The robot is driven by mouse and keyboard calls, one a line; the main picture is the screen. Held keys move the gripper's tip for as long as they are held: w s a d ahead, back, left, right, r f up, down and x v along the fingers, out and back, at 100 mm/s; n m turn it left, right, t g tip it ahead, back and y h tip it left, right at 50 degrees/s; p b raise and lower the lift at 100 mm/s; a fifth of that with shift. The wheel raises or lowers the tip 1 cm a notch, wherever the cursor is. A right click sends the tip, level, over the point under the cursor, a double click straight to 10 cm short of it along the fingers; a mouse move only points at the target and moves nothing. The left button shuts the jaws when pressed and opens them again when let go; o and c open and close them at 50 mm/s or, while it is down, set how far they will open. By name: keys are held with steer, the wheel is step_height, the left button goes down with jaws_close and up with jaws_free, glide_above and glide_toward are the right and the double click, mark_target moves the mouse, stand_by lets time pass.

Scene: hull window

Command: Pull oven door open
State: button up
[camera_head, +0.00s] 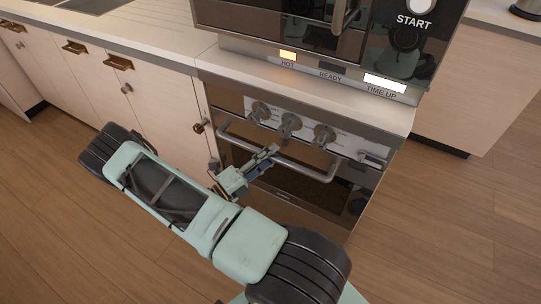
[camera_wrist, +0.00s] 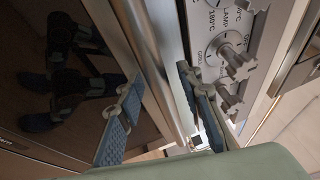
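The oven (camera_head: 290,192) stands under the counter with a dark glass door that looks closed. Its silver bar handle (camera_head: 318,171) runs across the top of the door, below the knobs. My gripper (camera_head: 268,156) is at the middle of the handle. In the wrist view the handle (camera_wrist: 150,58) runs between the two blue-padded fingers of my gripper (camera_wrist: 159,78). The fingers are spread, one on each side of the bar; the left finger is clearly apart from it. I cannot tell whether the right finger touches it.
Several oven knobs (camera_head: 290,122) stick out just above the handle, close to the right finger in the wrist view. A microwave (camera_head: 300,25) sits on the counter above. Cabinets (camera_head: 150,95) with small handles are to the left. Wooden floor (camera_head: 440,215) is clear at the right.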

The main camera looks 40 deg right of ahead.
jaws_close()
steer(key=shift+a, duration=0.1)
